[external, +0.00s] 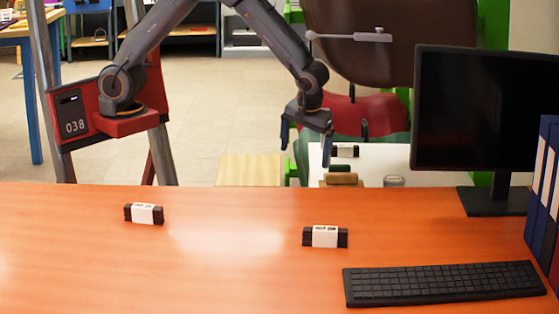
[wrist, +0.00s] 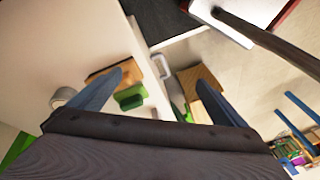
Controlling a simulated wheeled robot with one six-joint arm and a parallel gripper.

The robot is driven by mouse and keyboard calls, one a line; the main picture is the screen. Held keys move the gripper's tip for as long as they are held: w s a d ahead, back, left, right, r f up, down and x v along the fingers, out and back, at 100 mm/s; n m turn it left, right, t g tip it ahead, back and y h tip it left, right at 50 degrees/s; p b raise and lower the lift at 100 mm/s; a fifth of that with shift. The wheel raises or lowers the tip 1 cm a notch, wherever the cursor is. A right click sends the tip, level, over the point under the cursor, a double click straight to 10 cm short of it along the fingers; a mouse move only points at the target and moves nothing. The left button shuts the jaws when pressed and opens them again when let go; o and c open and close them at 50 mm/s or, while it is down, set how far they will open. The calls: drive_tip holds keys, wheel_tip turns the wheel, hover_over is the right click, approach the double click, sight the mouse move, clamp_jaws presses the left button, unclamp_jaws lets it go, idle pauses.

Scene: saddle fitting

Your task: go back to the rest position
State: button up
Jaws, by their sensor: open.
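My gripper (external: 306,150) is open and empty in the external view. It hangs from my dark grey arm beyond the far edge of the desk, near the left side of a white surface. In the wrist view my gripper's two fingers (wrist: 160,88) are spread apart with nothing held between them. Below them show a tan piece (wrist: 98,80) and a green piece (wrist: 131,98) on the white surface. Two dark bars with white labels lie on the orange desk, one at left (external: 144,213) and one near the middle (external: 325,236), both clear of my gripper.
The white surface (external: 370,160) holds another labelled bar (external: 345,151), a tan roll-like piece (external: 341,180) and a glass (external: 394,181). A monitor (external: 480,120), keyboard (external: 440,283) and blue binders (external: 545,180) occupy the desk's right. The desk's left front is clear.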

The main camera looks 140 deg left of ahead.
drive_tip(key=s+d+r+m+t+p, duration=0.1)
drive_tip(key=d+r+m, duration=0.25)
drive_tip(key=d, duration=0.35)
drive_tip(key=s+d+r+m+h+p, duration=0.1)
drive_tip(key=d+r+m+p, duration=0.1)
drive_tip(key=d+m, duration=0.35)
drive_tip(key=s+d+r+m+t+p, duration=0.1)
drive_tip(key=s+d+r+m, duration=0.15)
drive_tip(key=d, duration=0.55)
drive_tip(key=s+d+r+m+p, duration=0.1)
drive_tip(key=s+d+r+m, duration=0.1)
drive_tip(key=s+d+m, duration=0.3)
drive_tip(key=s+d+r+m+t+h+p, duration=0.1)
drive_tip(key=s+d+m, duration=0.3)
drive_tip(key=d, duration=0.5)
drive_tip(key=shift+s+r+m+p, duration=0.35)
drive_tip(key=shift+r+p, duration=0.3)
drive_tip(key=shift+p, duration=0.15)
